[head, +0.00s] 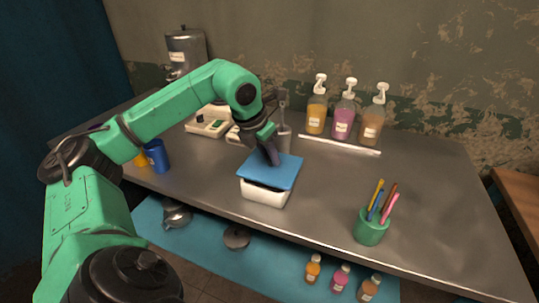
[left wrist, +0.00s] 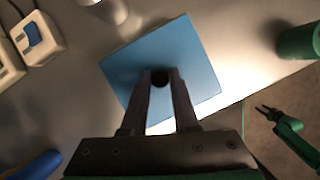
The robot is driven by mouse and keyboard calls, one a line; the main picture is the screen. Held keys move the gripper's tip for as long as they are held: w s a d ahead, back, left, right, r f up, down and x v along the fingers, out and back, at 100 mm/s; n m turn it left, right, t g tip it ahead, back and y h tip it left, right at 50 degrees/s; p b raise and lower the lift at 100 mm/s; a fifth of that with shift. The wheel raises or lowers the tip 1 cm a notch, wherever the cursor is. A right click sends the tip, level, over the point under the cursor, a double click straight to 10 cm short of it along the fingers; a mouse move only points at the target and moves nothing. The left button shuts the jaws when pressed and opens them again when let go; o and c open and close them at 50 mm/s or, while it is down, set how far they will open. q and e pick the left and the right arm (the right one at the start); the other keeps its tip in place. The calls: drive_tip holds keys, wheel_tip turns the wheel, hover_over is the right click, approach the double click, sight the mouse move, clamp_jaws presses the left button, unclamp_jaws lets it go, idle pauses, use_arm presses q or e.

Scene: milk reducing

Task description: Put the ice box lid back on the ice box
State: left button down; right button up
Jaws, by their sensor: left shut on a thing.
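The ice box (head: 264,195) is a white box near the front middle of the metal table. The blue ice box lid (head: 284,171) lies over its top, slightly tilted, with a dark gap visible along the front edge between lid and box. My left gripper (head: 274,157) is above the lid, shut on its dark knob. In the left wrist view the lid (left wrist: 192,62) fills the middle, and the fingers of my left gripper (left wrist: 160,78) close around the round knob. The lid hides the box's inside. My right gripper (left wrist: 268,110) shows small at the right edge of the left wrist view, away from the lid, with its fingers apart.
A green cup with colored straws (head: 370,228) stands to the right. Blue cups (head: 157,156) stand at left. Several pump bottles (head: 343,118) stand at the back, and a metal cup (head: 283,138) is just behind the lid. The table between box and green cup is clear.

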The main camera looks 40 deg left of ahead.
use_arm(q)
drive_tip(key=shift+f, duration=0.35)
drive_tip(key=c, duration=0.7)
unclamp_jaws()
drive_tip(key=shift+r, duration=0.1)
drive_tip(key=shift+r, duration=0.2)
drive_tip(key=p+v, duration=0.2)
drive_tip(key=v, duration=1)
drive_tip(key=shift+r+p, duration=0.3)
drive_tip(key=shift+p, duration=0.05)
